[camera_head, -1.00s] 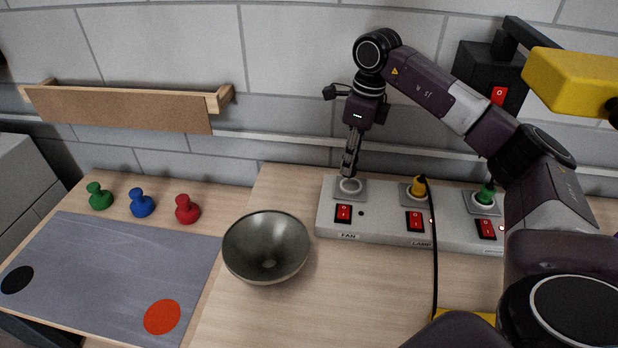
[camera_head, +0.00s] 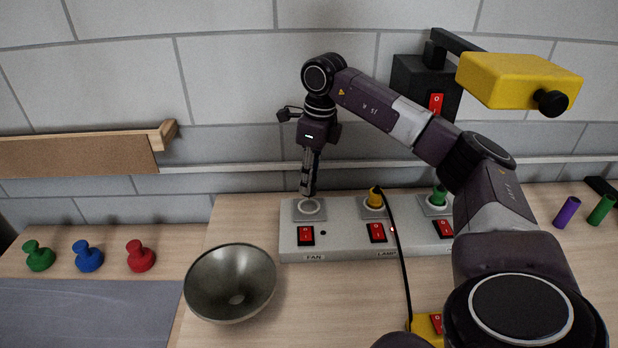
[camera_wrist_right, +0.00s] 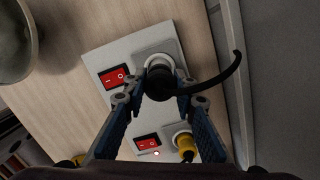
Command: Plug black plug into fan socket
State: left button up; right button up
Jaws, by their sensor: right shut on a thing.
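The black plug (camera_wrist_right: 160,86) shows in the right wrist view between the fingers of my right gripper (camera_wrist_right: 160,100), with a short black cable curving to the right. My right gripper (camera_head: 307,190) is shut on the plug and points down at the fan socket (camera_head: 311,208), the leftmost on the grey power strip (camera_head: 345,243). In the wrist view the plug overlaps the pale ring of the fan socket (camera_wrist_right: 158,60). I cannot tell how deep the plug sits. The plug is hard to make out in the head view. My left gripper is not in view.
A yellow plug (camera_head: 375,199) with a black cable and a green plug (camera_head: 439,196) stand in the neighbouring sockets. A metal bowl (camera_head: 230,284) stands left of the strip. A yellow block (camera_head: 518,80) on a black post overhangs at right. The wall is close behind.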

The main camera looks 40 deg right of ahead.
jog(key=shift+f+b, duration=1.6)
jog(key=shift+f, duration=0.55)
jog(key=shift+r, duration=0.1)
jog(key=shift+p, duration=0.7)
jog(key=shift+f+b, duration=0.35)
jog(key=shift+f, duration=0.3)
dwell(0.5)
jog(key=o, duration=1.1)
jog(key=shift+o, duration=0.2)
